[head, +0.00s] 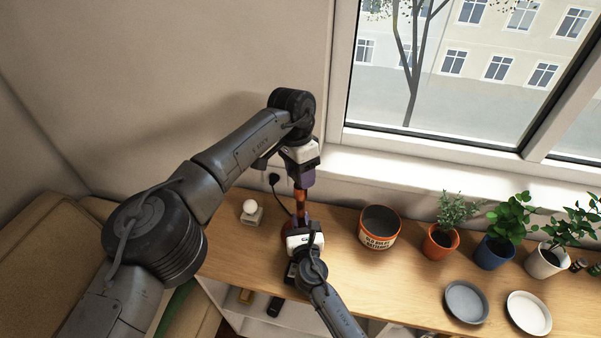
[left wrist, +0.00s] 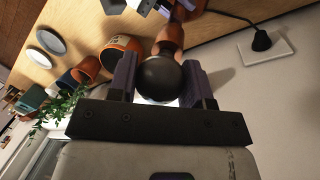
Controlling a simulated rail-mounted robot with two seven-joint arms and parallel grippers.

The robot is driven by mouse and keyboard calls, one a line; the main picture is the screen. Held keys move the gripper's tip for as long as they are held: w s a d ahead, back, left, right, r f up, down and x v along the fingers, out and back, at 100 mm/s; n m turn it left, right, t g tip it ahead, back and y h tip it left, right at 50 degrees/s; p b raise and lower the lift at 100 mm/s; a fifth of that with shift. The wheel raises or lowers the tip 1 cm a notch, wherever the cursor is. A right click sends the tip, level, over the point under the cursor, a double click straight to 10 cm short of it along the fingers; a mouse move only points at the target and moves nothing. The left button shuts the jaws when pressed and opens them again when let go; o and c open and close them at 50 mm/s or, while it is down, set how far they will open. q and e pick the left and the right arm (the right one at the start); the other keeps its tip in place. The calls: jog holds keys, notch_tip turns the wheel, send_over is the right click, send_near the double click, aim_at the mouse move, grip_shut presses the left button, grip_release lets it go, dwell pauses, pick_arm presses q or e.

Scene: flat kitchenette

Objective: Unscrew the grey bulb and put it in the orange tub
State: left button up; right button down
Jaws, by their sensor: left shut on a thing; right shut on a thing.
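The grey bulb (left wrist: 165,82) is a dark round globe between the purple fingers of my left gripper (left wrist: 157,78), which is shut on it. My left gripper (head: 301,180) points down from above in the head view, hiding the bulb there. The bulb adjoins the top of the copper-orange lamp (head: 300,203), whose stem (left wrist: 168,40) also shows in the left wrist view. I cannot tell how far it is threaded in. My right gripper (head: 298,232) is shut on the lamp low down, its fingertips partly hidden. The orange tub (head: 379,241), labelled for old bulbs and batteries, stands to the right.
A white bulb (head: 250,206) sits in a small holder left of the lamp. Potted plants (head: 441,238) and two plates (head: 466,302) stand right of the tub. A cord runs from the lamp to a wall socket (left wrist: 262,42). The wooden top between lamp and tub is clear.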

pick_arm(q)
jog(key=shift+n, duration=0.6)
jog(key=o, duration=1)
jog(key=shift+r, duration=0.1)
